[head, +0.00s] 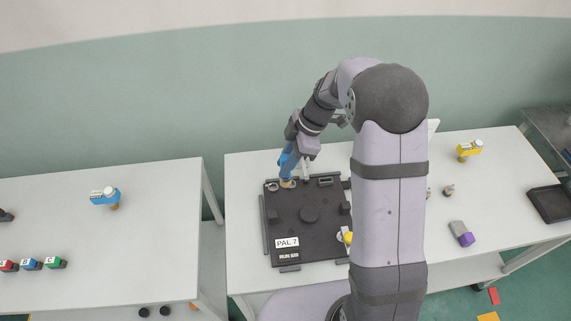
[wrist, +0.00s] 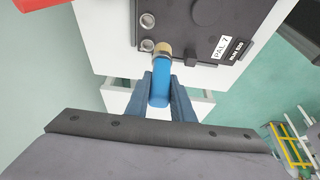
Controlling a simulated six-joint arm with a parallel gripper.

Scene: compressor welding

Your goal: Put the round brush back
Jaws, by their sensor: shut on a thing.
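The round brush (wrist: 159,86) has a blue handle and a short tan-brass round end. My gripper (wrist: 160,92) is shut on its handle, with one finger on each side. In the head view the brush (head: 287,165) hangs roughly upright, slightly tilted, with its end down at the back left corner of the black pallet (head: 288,220) marked PAL 7. In the wrist view its end is beside a round metal-rimmed socket on the pallet (wrist: 190,25). I cannot tell whether the end touches the pallet or is in a socket.
A blue tool with a white label (head: 105,196) stands on the left table, and a similar yellow one (head: 468,150) on the right side. Labelled coloured blocks (head: 31,264) sit at the left table's front. A grey-purple block (head: 461,233) and a black tray (head: 550,203) are at right.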

